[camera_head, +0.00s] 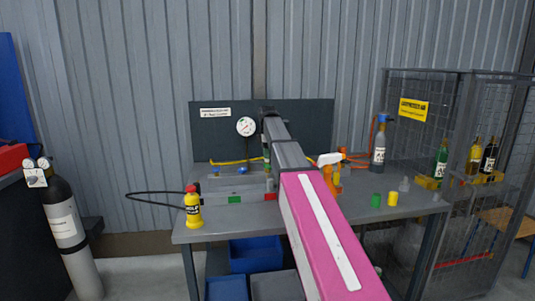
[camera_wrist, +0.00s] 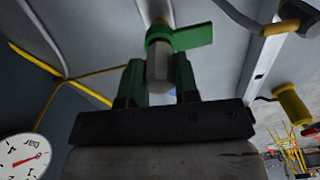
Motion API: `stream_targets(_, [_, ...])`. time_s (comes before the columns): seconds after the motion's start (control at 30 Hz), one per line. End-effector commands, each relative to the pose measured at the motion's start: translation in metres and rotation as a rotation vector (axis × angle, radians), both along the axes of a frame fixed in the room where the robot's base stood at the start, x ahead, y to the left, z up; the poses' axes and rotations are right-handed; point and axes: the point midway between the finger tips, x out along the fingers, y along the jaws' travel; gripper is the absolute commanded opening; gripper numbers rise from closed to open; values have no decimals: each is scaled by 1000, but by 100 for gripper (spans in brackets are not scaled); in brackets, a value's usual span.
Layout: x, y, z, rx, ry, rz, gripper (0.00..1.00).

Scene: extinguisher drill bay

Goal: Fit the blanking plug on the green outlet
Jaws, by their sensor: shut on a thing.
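In the wrist view my gripper (camera_wrist: 159,82) has two green fingers, shut on a pale grey cylinder, the blanking plug (camera_wrist: 158,68). The plug points away from the gripper toward a fitting with a brass-coloured end (camera_wrist: 158,36) and a green lever (camera_wrist: 194,37), which looks like the green outlet. Plug and fitting overlap in this view; I cannot tell whether they touch or the plug is seated. In the head view my arm reaches over the bench to the manifold (camera_head: 238,183), and hides most of the gripper and outlet.
A gauge (camera_head: 245,127) stands behind the manifold. A mesh cage (camera_head: 455,120) stands right.

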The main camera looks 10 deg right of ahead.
Motion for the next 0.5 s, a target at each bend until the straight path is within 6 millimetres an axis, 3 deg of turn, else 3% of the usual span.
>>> stream_targets(0.1, [0, 0, -1, 0, 1, 0, 4])
stream_targets(0.13, [0, 0, -1, 0, 1, 0, 35])
stream_targets(0.2, [0, 0, -1, 0, 1, 0, 58])
stream_targets(0.5, [0, 0, 0, 0, 1, 0, 58])
